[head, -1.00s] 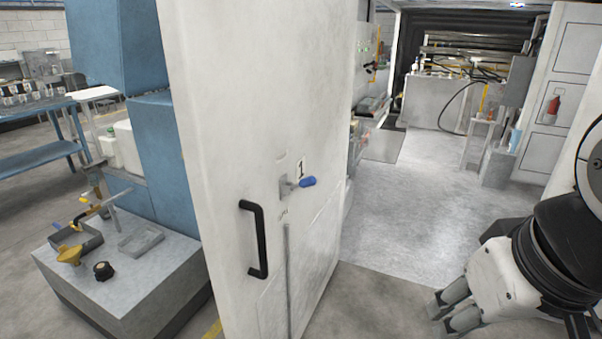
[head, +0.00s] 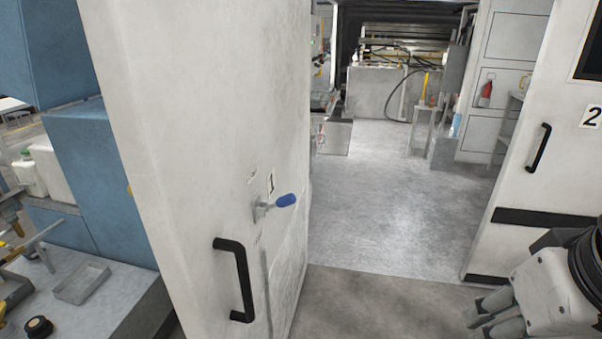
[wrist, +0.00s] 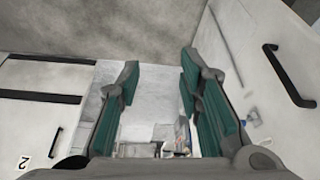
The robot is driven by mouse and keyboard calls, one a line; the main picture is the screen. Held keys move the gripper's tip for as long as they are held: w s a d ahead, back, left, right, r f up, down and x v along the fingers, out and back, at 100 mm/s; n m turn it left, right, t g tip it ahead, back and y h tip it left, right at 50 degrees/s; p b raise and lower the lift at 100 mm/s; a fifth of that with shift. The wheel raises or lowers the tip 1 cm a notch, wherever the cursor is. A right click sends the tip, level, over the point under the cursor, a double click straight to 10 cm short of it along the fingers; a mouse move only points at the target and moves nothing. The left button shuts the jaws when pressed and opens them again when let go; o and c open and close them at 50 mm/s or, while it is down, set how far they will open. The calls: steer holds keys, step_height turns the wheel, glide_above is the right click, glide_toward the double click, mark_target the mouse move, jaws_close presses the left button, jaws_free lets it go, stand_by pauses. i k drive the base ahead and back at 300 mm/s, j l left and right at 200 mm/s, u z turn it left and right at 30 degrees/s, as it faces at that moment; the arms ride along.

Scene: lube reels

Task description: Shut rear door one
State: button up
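Rear door one (head: 200,120) is a white door marked 1, standing open at the left of the doorway in the head view. It has a black pull handle (head: 236,280) and a latch lever with a blue grip (head: 285,201). My gripper (head: 480,315) is at the lower right of the head view, well apart from the door. In the wrist view the fingers (wrist: 160,95) are spread with nothing between them. The door's black handle also shows at the right of the wrist view (wrist: 288,75).
A second white door marked 2 (head: 545,110), with a black handle, stands to the right. Between the doors the floor (head: 390,190) is clear, leading to benches at the back. Blue cabinets (head: 105,180) and a grey bench with small parts (head: 85,285) stand at the left.

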mark_target(207, 103)
steer(key=j+z, duration=0.25)
steer(key=j, duration=2.5)
steer(key=k, duration=0.05)
